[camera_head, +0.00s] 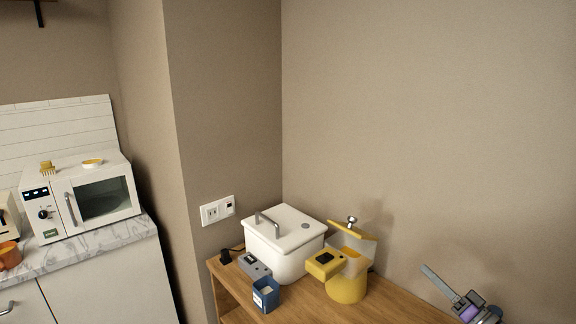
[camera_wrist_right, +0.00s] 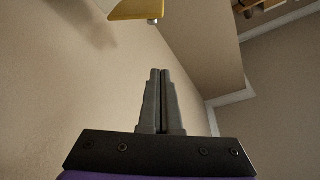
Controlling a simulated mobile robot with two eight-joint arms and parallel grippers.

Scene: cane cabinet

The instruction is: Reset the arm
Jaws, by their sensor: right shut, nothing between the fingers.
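My right gripper (camera_head: 441,281) shows at the lower right of the head view, in front of the bare wall and to the right of the wooden cabinet's yellow appliance. Its two dark fingers (camera_wrist_right: 160,100) lie together in the right wrist view, with nothing between them. It is apart from every object. My left gripper is in neither view.
A wooden cabinet top (camera_head: 315,306) holds a white lidded cooker (camera_head: 283,258), a yellow appliance (camera_head: 346,288) with its lid raised, and a blue box (camera_head: 266,296). A white microwave (camera_head: 100,205) stands on the marble counter (camera_head: 95,244) at left. Wall space above is clear.

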